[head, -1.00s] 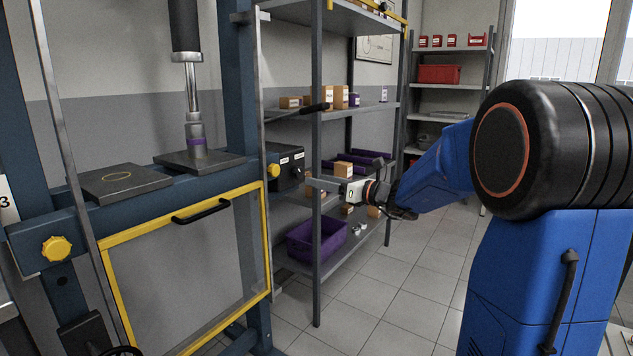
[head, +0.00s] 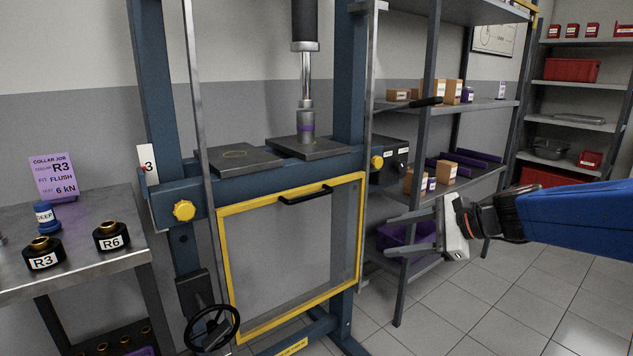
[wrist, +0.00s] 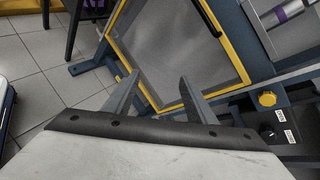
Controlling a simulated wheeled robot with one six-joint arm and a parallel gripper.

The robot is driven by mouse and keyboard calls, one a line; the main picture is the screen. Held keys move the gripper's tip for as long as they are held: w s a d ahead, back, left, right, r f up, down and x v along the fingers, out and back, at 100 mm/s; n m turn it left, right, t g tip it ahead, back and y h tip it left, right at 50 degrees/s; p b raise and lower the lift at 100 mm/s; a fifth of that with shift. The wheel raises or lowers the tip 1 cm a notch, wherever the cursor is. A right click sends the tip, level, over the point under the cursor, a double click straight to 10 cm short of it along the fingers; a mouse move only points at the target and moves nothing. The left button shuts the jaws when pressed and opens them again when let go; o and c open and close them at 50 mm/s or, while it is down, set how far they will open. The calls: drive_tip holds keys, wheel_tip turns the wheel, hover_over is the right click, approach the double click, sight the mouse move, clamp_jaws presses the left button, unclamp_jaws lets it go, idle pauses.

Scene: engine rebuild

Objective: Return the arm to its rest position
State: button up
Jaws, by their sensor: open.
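My gripper (head: 402,235) is open and empty at the right of the head view. It points left, in front of the shelf rack and to the right of the press's yellow-framed guard. My blue arm reaches in from the right edge. In the wrist view my gripper (wrist: 157,98) shows two spread fingers with nothing between them. The press guard (wrist: 175,45) lies beyond the fingers there.
The blue press (head: 280,180) stands in the middle. A bench (head: 95,265) at left holds the R3 collar (head: 43,254), the R6 collar (head: 111,237) and a blue DEEP piece (head: 45,217). A shelf rack (head: 425,150) stands behind my gripper. Tiled floor is clear at lower right.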

drive_tip(key=s+d+f+n+g+h, duration=0.1)
drive_tip(key=s+f+n+h, duration=0.1)
drive_tip(key=s+f+n, duration=0.45)
drive_tip(key=s+d+f+n+g+h, duration=0.1)
drive_tip(key=s+n+g+h, duration=0.15)
drive_tip(key=s, duration=0.75)
drive_tip(key=s+d+f+n+t+h, duration=0.1)
drive_tip(key=s+d+f+n+h, duration=0.3)
drive_tip(key=s+d+n, duration=0.4)
drive_tip(key=shift+n+h, duration=0.3)
drive_tip(key=shift+h, duration=0.45)
